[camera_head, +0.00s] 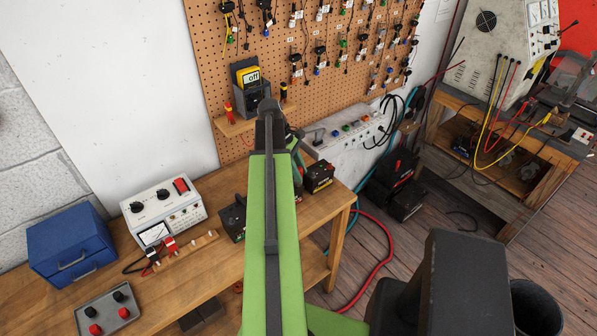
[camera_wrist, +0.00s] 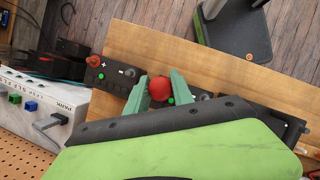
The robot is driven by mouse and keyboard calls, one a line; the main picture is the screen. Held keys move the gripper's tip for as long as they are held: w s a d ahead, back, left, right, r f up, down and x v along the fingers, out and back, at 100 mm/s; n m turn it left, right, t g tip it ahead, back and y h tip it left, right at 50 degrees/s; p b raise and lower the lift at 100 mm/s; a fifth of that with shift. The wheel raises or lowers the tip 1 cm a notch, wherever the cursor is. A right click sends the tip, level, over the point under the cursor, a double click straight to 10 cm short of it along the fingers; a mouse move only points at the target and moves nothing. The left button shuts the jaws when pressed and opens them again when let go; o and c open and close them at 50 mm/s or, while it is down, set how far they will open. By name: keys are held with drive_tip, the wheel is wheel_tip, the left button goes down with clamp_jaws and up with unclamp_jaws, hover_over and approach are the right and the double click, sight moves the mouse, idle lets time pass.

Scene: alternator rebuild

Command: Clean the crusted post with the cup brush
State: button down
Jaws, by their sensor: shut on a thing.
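My gripper (camera_wrist: 160,85) has two teal fingers on either side of a red round-topped thing (camera_wrist: 159,90), seemingly the cup brush; its lower end is hidden. It is above a black battery (camera_wrist: 186,103) with a grey post (camera_wrist: 205,97) and a green dot. A second black battery (camera_wrist: 112,77) lies to its left in the wrist view, with a red-capped post (camera_wrist: 95,60) and a grey post (camera_wrist: 130,72). I cannot tell which post is crusted. In the head view my arm hides most of the gripper; a battery (camera_head: 319,177) shows just right of it.
The wooden bench (camera_head: 200,268) also holds a white meter box (camera_head: 163,208), a blue case (camera_head: 72,243) and a grey terminal plate (camera_head: 107,312) left of my arm. A white power panel (camera_head: 345,132) stands behind, under a pegboard (camera_head: 225,85). A dark bin (camera_head: 537,308) stands on the floor.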

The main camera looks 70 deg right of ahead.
drive_tip(key=n, duration=0.1)
drive_tip(key=n+h, duration=0.1)
drive_tip(key=shift+s+a+n, duration=0.15)
drive_tip(key=shift+a+n, duration=0.15)
drive_tip(key=shift+n, duration=0.1)
drive_tip(key=shift+n+h, duration=0.5)
drive_tip(key=shift+n, duration=0.7)
drive_tip(key=n+t+h, duration=0.1)
drive_tip(key=n, duration=0.2)
drive_tip(key=shift+d, duration=0.1)
drive_tip(key=shift+d+n+h, duration=0.15)
drive_tip(key=shift+n+h, duration=0.15)
drive_tip(key=shift+n, duration=0.5)
